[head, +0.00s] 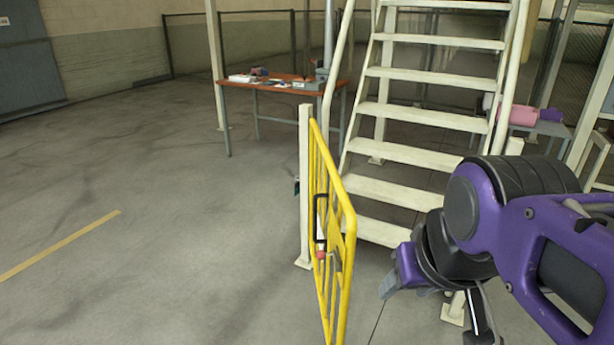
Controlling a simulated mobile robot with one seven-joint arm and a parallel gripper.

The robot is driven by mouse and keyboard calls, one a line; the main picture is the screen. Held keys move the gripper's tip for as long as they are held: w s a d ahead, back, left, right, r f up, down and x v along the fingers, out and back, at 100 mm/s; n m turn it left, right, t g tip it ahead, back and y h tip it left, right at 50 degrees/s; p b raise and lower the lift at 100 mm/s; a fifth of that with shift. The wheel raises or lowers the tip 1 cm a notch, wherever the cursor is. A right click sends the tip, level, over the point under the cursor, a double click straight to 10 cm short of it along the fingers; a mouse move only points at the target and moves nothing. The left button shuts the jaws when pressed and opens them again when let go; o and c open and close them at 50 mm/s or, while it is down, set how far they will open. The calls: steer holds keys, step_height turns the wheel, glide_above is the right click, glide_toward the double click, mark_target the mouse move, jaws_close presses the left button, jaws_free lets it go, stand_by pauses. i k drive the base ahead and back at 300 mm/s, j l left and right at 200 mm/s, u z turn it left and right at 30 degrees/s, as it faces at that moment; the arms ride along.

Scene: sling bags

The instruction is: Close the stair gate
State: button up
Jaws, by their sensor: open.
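The yellow stair gate (345,220) hangs from a cream post (305,185) at the left of the stair foot. It stands swung out from the stairs toward me, so the way to the steps (385,193) is open. A black handle (320,218) with a small red part is on the gate. My gripper (395,288) is at the lower right, to the right of the gate and apart from it. It is open and partly hidden by my purple arm; nothing shows between its fingers.
A brown-topped table (290,85) with small items stands behind the gate. A bench (545,127) with pink bags (523,115) is right of the stairs. A short cream post (513,146) stands near my arm. The floor at left is clear, with a yellow line (60,245).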

mark_target(345, 255)
steer(key=k+j, duration=0.1)
steer(key=k, duration=0.4)
steer(key=k+j, duration=0.15)
steer(key=k, duration=0.35)
steer(key=i+j+z, duration=0.2)
steer(key=i+j, duration=0.15)
steer(key=i+j+z, duration=0.25)
steer(key=j, duration=0.3)
steer(key=k+l+z, duration=0.1)
steer(key=l+z, duration=0.15)
steer(key=l, duration=0.2)
steer(key=i+j+u, duration=0.15)
steer(key=j+u, duration=0.15)
steer(key=j, duration=0.15)
steer(key=i, duration=0.05)
